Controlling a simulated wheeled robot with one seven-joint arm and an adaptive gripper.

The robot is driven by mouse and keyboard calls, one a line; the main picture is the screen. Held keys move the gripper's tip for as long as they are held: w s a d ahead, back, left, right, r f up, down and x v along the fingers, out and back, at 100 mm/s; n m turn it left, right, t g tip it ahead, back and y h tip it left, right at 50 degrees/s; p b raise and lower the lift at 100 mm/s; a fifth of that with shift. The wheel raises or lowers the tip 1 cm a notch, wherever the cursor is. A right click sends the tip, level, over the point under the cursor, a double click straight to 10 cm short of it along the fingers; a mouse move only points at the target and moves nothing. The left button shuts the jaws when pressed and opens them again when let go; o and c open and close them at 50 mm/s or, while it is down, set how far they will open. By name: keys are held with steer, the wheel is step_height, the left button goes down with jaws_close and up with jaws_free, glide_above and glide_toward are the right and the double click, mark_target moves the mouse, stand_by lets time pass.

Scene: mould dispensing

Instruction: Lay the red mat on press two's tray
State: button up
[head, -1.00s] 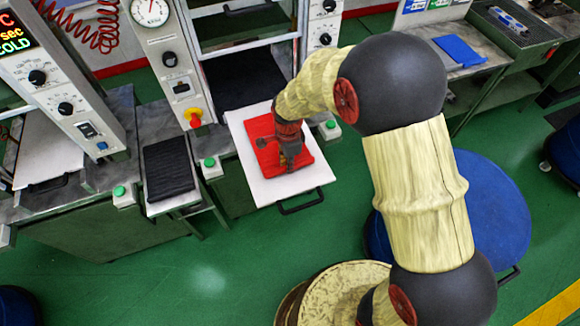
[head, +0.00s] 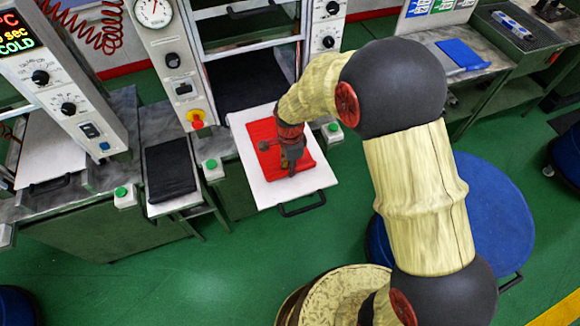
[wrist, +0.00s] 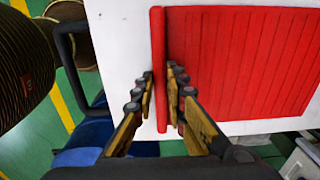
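The red mat (head: 262,134) lies flat on the white pulled-out tray (head: 318,178) of the middle press. In the wrist view the ribbed mat (wrist: 250,60) ends in a raised red edge strip (wrist: 160,40), with white tray (wrist: 118,40) beyond it to the left. My gripper (head: 288,174) is low over the mat's front part. In the wrist view its fingers (wrist: 161,78) stand on either side of the strip, slightly apart, with narrow gaps beside it. My wrist hides part of the mat in the head view.
The tray has a dark front handle (head: 302,204). A black mat (head: 170,170) lies on a small stand to the left. The left press has a display reading COLD (head: 14,42). A blue mat (head: 462,54) lies on the right bench.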

steer(key=o, duration=0.5)
steer(key=shift+r, duration=0.1)
step_height(320, 180, up, 12)
stand_by(0.5)
